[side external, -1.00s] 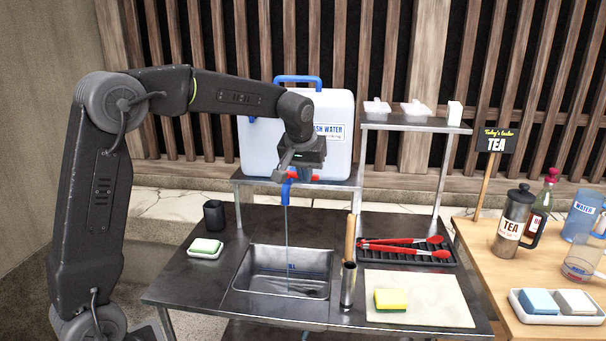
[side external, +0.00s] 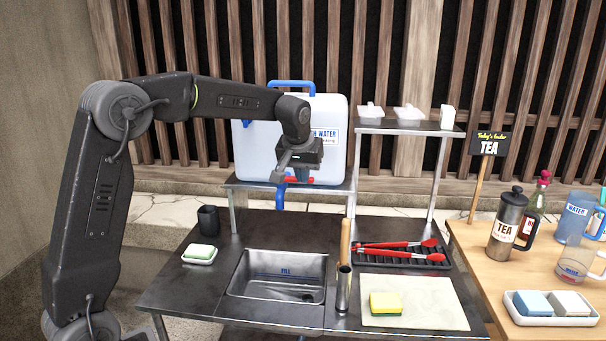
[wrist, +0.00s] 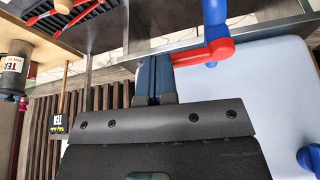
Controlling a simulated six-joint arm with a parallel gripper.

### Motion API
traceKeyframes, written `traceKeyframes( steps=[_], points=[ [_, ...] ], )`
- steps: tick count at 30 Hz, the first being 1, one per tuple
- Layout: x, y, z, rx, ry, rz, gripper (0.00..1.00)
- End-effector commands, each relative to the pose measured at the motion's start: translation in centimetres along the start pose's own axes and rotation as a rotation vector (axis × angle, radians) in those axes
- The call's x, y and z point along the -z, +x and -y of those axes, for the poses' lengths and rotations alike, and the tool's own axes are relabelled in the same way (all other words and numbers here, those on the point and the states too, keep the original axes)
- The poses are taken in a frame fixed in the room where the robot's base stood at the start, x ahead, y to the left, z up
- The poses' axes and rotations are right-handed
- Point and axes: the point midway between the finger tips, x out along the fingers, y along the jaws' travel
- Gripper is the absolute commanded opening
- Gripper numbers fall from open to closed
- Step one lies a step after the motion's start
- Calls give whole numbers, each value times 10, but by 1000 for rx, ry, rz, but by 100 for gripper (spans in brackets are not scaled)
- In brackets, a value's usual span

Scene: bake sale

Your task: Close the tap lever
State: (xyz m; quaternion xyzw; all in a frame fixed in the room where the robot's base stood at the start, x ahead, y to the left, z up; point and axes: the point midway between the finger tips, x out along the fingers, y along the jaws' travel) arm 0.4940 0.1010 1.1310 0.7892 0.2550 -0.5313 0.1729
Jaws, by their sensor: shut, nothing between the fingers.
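The water container (side external: 255,150) stands on the raised shelf. Its blue tap (side external: 281,192) hangs over the sink, with the red lever (side external: 300,180) pointing sideways to the right. No water stream shows below the tap. In the wrist view, the red lever (wrist: 200,54) reaches left from the blue tap (wrist: 214,14). My gripper (side external: 303,176) is shut and empty, at the lever's free end. In the wrist view, its blue fingertips (wrist: 157,64) are together right beside the lever's end; I cannot tell whether they touch it.
The metal sink (side external: 278,275) lies below the tap. A wooden-handled tool in a metal holder (side external: 343,288), red tongs on a black rack (side external: 402,258) and a board (side external: 440,305) with a sponge (side external: 386,303) are to the right. A dark cup (side external: 208,219) stands left.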

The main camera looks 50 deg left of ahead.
Motion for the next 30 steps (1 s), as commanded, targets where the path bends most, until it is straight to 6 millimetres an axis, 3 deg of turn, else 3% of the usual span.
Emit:
traceKeyframes(
  steps=[14,20,21,30],
  points=[
    [-18,-4,8,6,1,9,0],
    [-46,-17,7,3,2,5,0],
    [-52,-22,7,1,3,1,0],
    [-47,-90,7,0,0,-3,0]
  ],
)
